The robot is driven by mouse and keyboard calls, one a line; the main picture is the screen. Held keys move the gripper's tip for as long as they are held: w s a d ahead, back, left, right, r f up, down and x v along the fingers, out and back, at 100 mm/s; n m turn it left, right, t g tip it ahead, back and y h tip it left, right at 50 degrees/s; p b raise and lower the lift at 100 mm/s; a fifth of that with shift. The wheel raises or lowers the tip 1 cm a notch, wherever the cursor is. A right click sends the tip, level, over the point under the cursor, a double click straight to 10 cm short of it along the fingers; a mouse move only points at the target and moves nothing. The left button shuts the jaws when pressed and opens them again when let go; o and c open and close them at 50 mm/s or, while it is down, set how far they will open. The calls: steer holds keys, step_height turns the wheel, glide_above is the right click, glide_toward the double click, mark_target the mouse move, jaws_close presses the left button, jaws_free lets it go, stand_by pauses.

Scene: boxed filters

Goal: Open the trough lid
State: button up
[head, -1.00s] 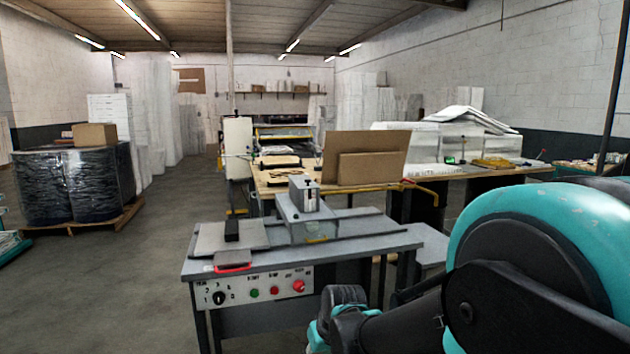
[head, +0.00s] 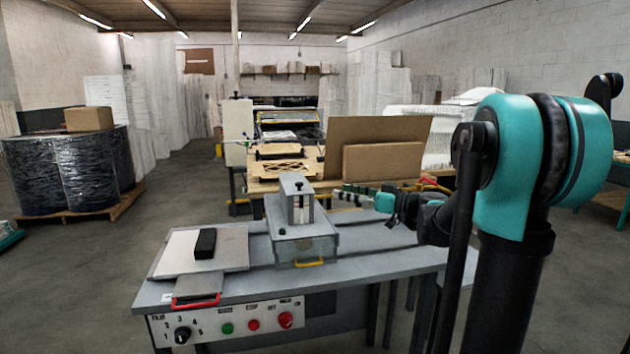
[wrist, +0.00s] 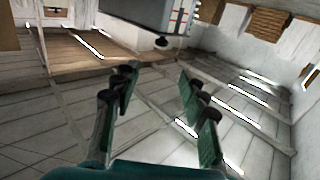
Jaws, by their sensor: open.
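I cannot tell for sure which is the trough lid; both look closed or flat. My gripper (head: 343,193) is open and empty, right of the tower. Its spread fingers (wrist: 158,88) also show in the wrist view, with a grey block and black knob beyond.
A control panel (head: 232,326) with knobs and buttons faces front. Cardboard boxes (head: 380,160) stand behind my gripper on a wooden table. Wrapped drums on a pallet (head: 75,210) are far left. The floor left of the machine is clear.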

mark_target(302, 183)
steer(key=x, duration=1.7)
steer(key=shift+a, duration=0.15)
jaws_close()
